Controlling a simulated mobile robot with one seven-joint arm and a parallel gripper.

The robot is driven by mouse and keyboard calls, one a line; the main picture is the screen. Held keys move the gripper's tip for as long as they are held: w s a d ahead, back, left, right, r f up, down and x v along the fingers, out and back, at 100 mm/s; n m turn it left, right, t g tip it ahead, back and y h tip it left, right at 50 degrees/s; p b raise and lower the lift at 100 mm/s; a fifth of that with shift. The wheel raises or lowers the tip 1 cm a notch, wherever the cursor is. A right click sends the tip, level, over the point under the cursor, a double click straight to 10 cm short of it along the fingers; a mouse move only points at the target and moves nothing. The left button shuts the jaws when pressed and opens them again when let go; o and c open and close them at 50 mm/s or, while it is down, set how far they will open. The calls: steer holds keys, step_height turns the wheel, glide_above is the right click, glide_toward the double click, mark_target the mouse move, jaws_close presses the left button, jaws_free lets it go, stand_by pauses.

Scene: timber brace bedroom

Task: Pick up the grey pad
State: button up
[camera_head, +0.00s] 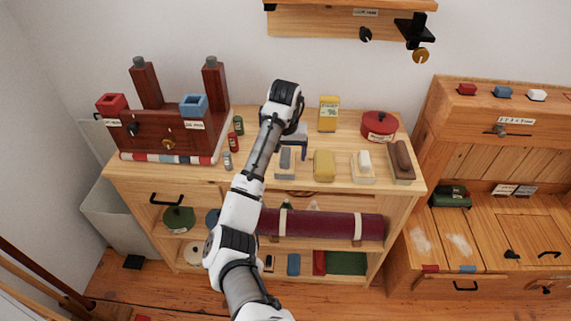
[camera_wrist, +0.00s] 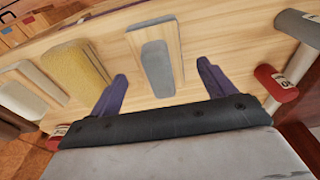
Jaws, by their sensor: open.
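The grey pad (camera_head: 286,157) lies on a small light wooden board (camera_head: 278,169) on the top of the wooden cabinet. In the wrist view the pad (camera_wrist: 157,68) is a narrow grey slab, lying between and ahead of my two purple fingers. My gripper (camera_head: 297,143) is over the cabinet top by the pad, and my arm reaches up from the front. In the wrist view my gripper (camera_wrist: 161,72) is open, with nothing between its fingers. The fingertips seem apart from the pad; the exact height gap is hard to tell.
A yellow block (camera_head: 324,166), a white block (camera_head: 365,160) and a brown block (camera_head: 402,155) stand to the right. Small red (camera_head: 233,143) and green (camera_head: 238,125) cylinders stand left. A yellow box (camera_head: 328,114) and red tin (camera_head: 379,124) stand behind. A shelf (camera_head: 330,22) hangs above.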

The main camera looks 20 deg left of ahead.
mark_target(286, 153)
steer(key=shift+w+f, duration=0.15)
steer(key=shift+f, duration=1.15)
steer(key=c, duration=1.1)
steer(key=shift+r, duration=0.15)
step_height(286, 153, up, 20)
steer(key=shift+f+p, duration=0.1)
steer(key=shift+p, duration=0.65)
